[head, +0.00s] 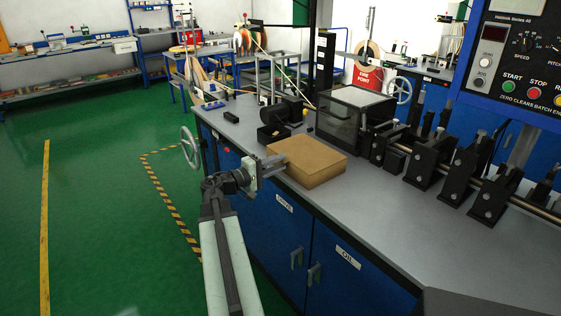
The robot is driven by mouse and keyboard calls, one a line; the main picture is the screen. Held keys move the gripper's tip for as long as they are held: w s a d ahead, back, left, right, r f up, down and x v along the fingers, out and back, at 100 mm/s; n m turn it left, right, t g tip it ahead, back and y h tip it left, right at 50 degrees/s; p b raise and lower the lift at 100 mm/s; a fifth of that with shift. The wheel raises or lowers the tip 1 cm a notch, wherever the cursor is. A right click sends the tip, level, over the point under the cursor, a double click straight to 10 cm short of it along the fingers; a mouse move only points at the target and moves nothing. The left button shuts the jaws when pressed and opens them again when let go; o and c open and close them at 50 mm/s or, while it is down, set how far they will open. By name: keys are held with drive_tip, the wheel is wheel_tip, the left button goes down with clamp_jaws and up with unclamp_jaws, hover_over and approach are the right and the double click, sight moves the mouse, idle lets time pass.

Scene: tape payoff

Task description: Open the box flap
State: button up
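A brown cardboard box (306,158) sits on the grey top of the blue workbench (430,230), near its front edge. Its top looks flat and closed, and I see no raised flap. My gripper (275,163) reaches in from the left at the box's left corner, about level with its top. The fingers overlap the box edge in the picture, so I cannot tell whether they touch it. The fingers are too small to show whether they are open or shut.
Behind the box stand a black machine (290,108) and a dark clear-sided case (350,115). Black roller mounts (430,160) line the bench at right. A handwheel (189,147) sticks out at the bench's left end. Green floor at left is open.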

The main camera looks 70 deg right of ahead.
clamp_jaws()
idle(1.4)
